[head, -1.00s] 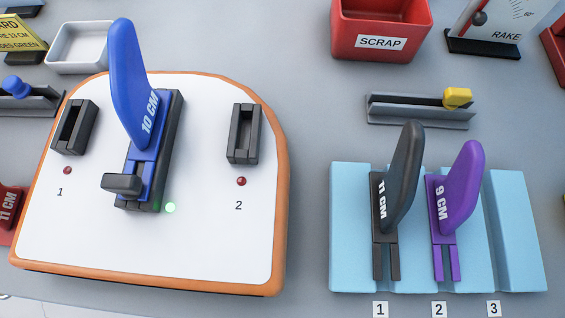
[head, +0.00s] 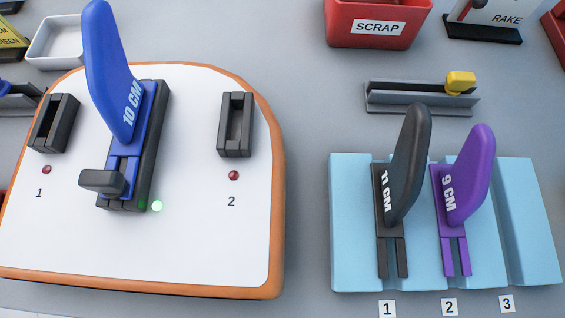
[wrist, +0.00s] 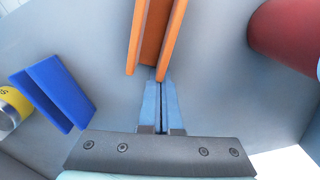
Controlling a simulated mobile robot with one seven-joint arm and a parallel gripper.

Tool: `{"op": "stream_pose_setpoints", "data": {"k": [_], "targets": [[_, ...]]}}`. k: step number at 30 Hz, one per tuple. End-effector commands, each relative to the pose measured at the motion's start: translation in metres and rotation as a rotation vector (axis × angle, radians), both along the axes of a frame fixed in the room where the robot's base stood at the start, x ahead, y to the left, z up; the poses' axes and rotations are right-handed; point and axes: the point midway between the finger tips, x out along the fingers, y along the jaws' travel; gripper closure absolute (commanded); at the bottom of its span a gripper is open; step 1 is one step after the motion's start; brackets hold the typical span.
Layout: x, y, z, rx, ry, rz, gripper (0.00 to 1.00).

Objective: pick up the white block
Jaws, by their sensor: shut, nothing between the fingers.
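I see no white block in either view. My gripper (wrist: 161,84) shows in the wrist view, with its two bluish fingers shut together and nothing between them. An orange channel-shaped piece (wrist: 146,38) lies just beyond the fingertips; I cannot tell whether they touch it. My gripper is not in the head view.
The head view shows a white board (head: 190,235) with an upright blue fin (head: 108,65), a light-blue rack (head: 350,230) with black (head: 408,165) and purple (head: 470,175) fins, and a red scrap bin (head: 375,42). A blue piece (wrist: 52,93) lies left in the wrist view.

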Motion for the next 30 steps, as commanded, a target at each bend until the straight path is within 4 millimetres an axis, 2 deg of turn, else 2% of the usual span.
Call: {"op": "stream_pose_setpoints", "data": {"k": [1, 6, 11, 30], "targets": [[-0.008, 0.003, 0.005, 0.001, 0.006, 0.002, 1.00], [-0.033, 0.014, 0.007, 0.002, 0.007, 0.002, 1.00], [-0.049, 0.021, 0.004, 0.000, 0.003, 0.003, 1.00], [-0.051, 0.022, 0.001, 0.000, 0.000, 0.001, 1.00]]}}
